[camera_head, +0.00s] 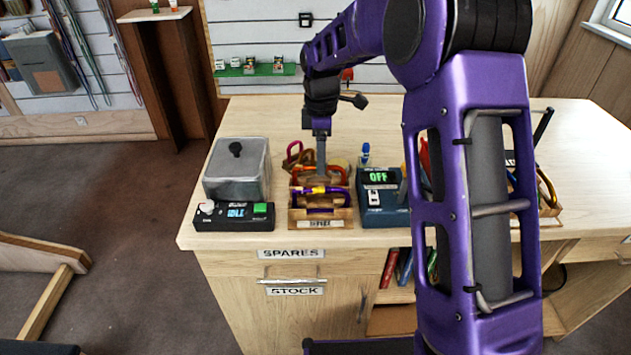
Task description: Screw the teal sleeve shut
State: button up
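A wooden tray (347,217) on the counter holds several carabiners. A purple carabiner (300,197) with a yellow sleeve (319,190) is at the front, an orange-red one (341,170) behind it, and a pink one (292,153) at the back. I cannot make out a teal sleeve on any of them; it may be hidden or too small. My gripper (321,172) points straight down over the tray, near the orange-red carabiner. Its fingers look like one narrow grey bar from here, so whether they are apart or hold anything cannot be told.
Left of the tray are a grey metal box (237,170) with a black knob and a black device reading IDLE (233,216). Right of it is a blue device reading OFF (384,207). My purple arm hides much of the counter's right side. The counter (280,119) behind the tray is mostly clear.

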jog(key=shift+f+b, duration=0.6)
jog(key=shift+f, duration=0.65)
jog(key=shift+s, duration=0.75)
jog(key=shift+r, duration=0.2)
jog(key=shift+d+r+p, duration=0.1)
jog(key=shift+r+p, duration=0.8)
jog(key=shift+r, duration=0.4)
jog(key=shift+w, duration=0.75)
jog(key=shift+f, duration=0.25)
